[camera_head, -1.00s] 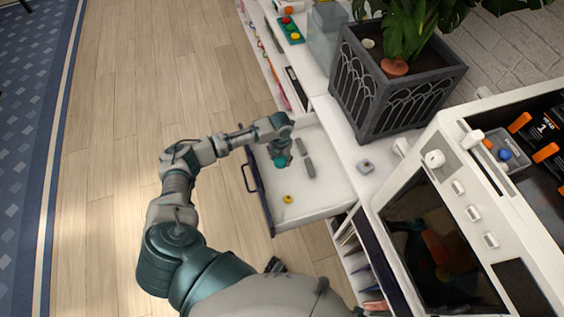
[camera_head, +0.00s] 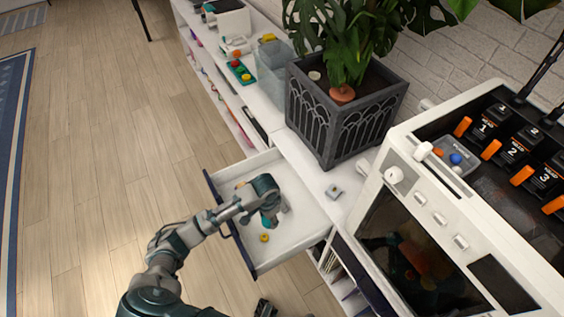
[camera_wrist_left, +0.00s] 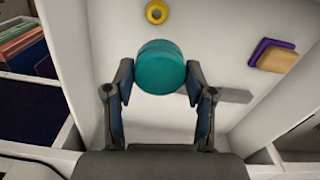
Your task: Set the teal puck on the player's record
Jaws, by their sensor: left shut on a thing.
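The teal puck (camera_wrist_left: 160,67) is a round disc held between the fingertips of my left gripper (camera_wrist_left: 158,80) in the left wrist view. In the head view my left gripper (camera_head: 268,212) is over the open white drawer (camera_head: 298,232), where it mostly hides the puck. In the wrist view the puck is in front of the drawer floor; its height above it is hard to tell. I cannot make out the player's record clearly.
A yellow ring (camera_head: 264,238) lies in the drawer, with a grey bar (camera_wrist_left: 232,94) and purple and tan blocks (camera_wrist_left: 275,56). A planter (camera_head: 335,120) stands on the white cabinet above the drawer. A white machine (camera_head: 450,215) stands at right. Open floor lies left.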

